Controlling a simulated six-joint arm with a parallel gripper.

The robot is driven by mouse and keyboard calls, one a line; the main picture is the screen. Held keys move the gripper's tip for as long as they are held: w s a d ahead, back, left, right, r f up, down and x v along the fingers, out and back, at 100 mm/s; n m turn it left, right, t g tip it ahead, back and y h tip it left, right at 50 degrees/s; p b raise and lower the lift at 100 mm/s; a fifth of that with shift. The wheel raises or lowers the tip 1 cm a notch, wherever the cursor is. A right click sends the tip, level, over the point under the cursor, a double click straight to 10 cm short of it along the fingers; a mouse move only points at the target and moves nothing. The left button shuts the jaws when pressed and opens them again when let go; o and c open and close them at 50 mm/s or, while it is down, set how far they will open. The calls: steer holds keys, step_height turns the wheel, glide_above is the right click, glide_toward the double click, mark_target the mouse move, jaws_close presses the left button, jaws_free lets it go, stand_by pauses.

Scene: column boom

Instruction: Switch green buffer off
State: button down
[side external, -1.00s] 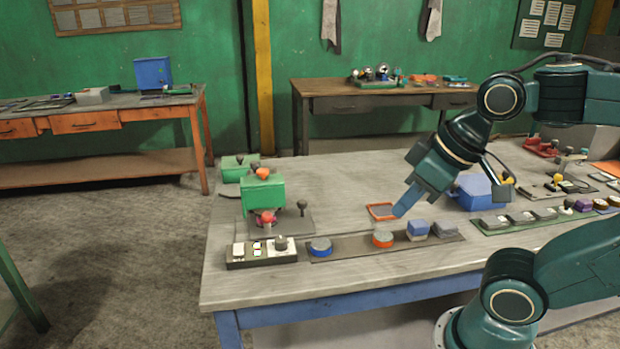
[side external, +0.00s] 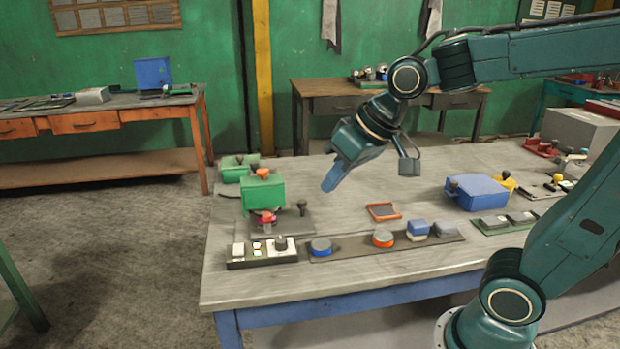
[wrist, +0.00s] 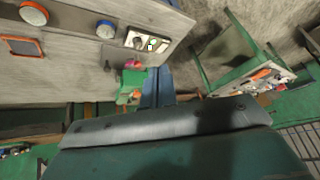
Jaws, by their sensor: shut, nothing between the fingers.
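The green buffer (side external: 263,192) is a green box with an orange knob on top and a pink-red part at its front, at the left end of the table. A dark switch panel (side external: 262,252) with light switches, one glowing yellow-green, lies in front of it. My gripper (side external: 328,186) is shut and empty, pointing down-left above the table to the right of the buffer, apart from it. In the wrist view the buffer (wrist: 128,95) shows beside my fingers (wrist: 158,82), partly hidden, with the switch panel (wrist: 148,43) beyond.
A dark strip holds a blue round button (side external: 320,247), an orange round button (side external: 383,238) and blocks. An orange-framed pad (side external: 383,211) and a blue box (side external: 477,192) lie to the right. A dark lever (side external: 302,207) stands beside the buffer.

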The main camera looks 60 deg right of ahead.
steer(key=w+f+m+y, duration=0.15)
steer(key=w+f, duration=0.25)
steer(key=w, duration=0.9)
steer(key=m+t+y, duration=0.1)
steer(key=m+y, duration=0.1)
steer(key=m, duration=0.1)
glide_above(242, 248)
step_height(242, 248, down, 10)
steer(key=shift+w+d+r+h, duration=0.1)
steer(key=shift+w+d+h, duration=0.15)
steer(key=shift+w+d, duration=0.15)
steer(key=shift+s+a+f, duration=0.15)
steer(key=shift+f, duration=1.3)
steer(key=shift+s+a+f, duration=0.15)
steer(key=shift+s+f, duration=0.05)
steer(key=shift+f, duration=1.25)
steer(key=shift+s+a+f, duration=0.15)
steer(key=shift+f, duration=1.9)
steer(key=shift+r, duration=0.6)
steer(key=shift+r, duration=0.1)
